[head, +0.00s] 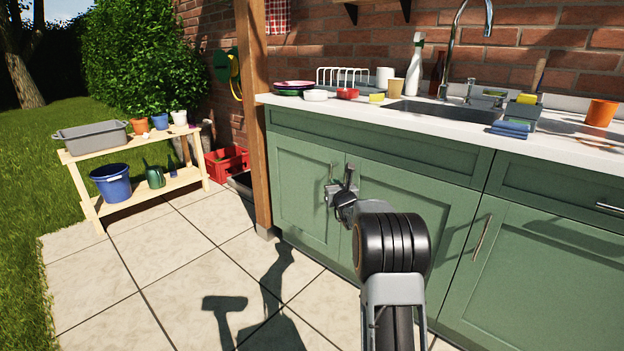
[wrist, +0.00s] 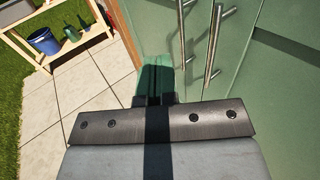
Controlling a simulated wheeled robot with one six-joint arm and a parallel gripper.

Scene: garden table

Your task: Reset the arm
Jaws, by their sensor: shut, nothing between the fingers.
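My arm rises from the bottom of the head view and reaches toward the green cabinet (head: 455,215). My gripper (head: 348,172) is in front of the cabinet's left pair of doors, close to their handles. In the wrist view my gripper (wrist: 154,98) is shut with nothing between its fingers. The two metal door handles (wrist: 218,45) stand just right of and beyond the fingers there. The doors look closed. In the head view my gripper partly hides these handles, and I cannot tell whether it touches them.
The white counter (head: 440,115) above the doors holds a sink, a spray bottle (head: 414,68), a dish rack (head: 342,77) and an orange cup (head: 600,113). A wooden post (head: 254,120) stands left of the cabinet. A wooden potting bench (head: 132,145) is farther left.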

